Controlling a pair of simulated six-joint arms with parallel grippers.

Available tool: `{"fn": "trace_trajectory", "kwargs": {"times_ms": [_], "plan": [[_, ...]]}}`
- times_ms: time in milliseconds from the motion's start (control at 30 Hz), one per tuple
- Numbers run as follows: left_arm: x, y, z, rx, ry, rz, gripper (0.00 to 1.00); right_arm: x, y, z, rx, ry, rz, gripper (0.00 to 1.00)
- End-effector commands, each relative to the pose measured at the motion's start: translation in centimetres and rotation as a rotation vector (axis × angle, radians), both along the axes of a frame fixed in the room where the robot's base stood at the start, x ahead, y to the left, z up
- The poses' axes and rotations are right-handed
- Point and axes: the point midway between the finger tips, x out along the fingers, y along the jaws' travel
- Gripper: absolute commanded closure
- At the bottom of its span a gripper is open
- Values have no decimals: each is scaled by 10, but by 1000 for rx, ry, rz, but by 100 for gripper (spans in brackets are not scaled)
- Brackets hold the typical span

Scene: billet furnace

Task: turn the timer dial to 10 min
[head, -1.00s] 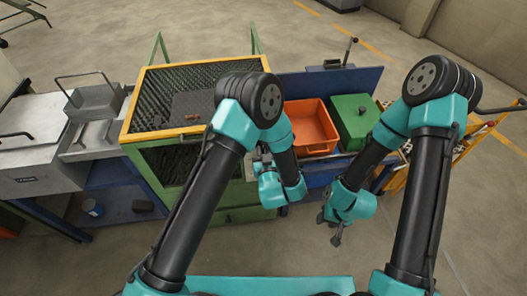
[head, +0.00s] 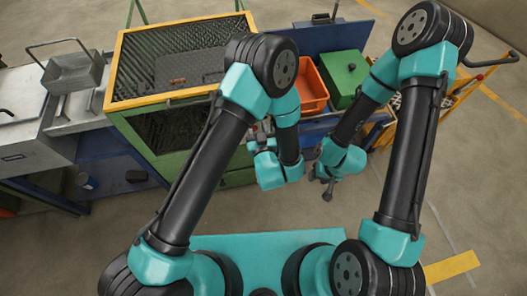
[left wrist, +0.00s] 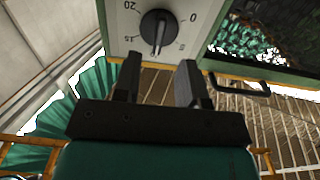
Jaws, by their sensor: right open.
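The timer dial (left wrist: 158,31) shows in the left wrist view as a black round knob on a pale panel (left wrist: 190,12). Printed numbers surround it: 20 upper left, 15 left, 0 upper right and a partly legible one lower right. Its pale pointer mark points down; no number is readable there. My left gripper's (left wrist: 158,78) two fingers are spread and empty, just below the knob in the picture, apart from it. In the head view my left gripper (head: 262,130) is near the furnace's front right corner, hiding the dial. My right gripper (head: 326,186) hangs open and empty over the floor.
The green furnace cage with a yellow frame (head: 160,101) stands left of my left gripper. An orange bin (head: 312,88) and a green box (head: 343,75) stand behind the arms. A metal tray with a handle (head: 72,70) is at the far left. Floor in front is clear.

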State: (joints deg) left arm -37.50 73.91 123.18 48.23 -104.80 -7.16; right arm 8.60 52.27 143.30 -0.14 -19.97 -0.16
Motion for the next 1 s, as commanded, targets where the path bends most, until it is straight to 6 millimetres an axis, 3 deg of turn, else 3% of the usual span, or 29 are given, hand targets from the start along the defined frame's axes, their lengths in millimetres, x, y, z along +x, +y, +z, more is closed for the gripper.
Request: {"fn": "trace_trajectory", "kwargs": {"times_ms": [300, 500, 700, 1000], "plan": [[-61, -11, 0, 3, 1, -6, 62, 0, 0, 0, 0, 0, 0, 57], [-88, -15, 0, 2, 1, -3, 62, 0, 0, 0, 0, 0, 0, 57], [-99, -16, 0, 1, 0, -1, 62, 0, 0, 0, 0, 0, 0, 57], [-99, -16, 0, 0, 0, 0, 62, 0, 0, 0, 0, 0, 0, 57]]}}
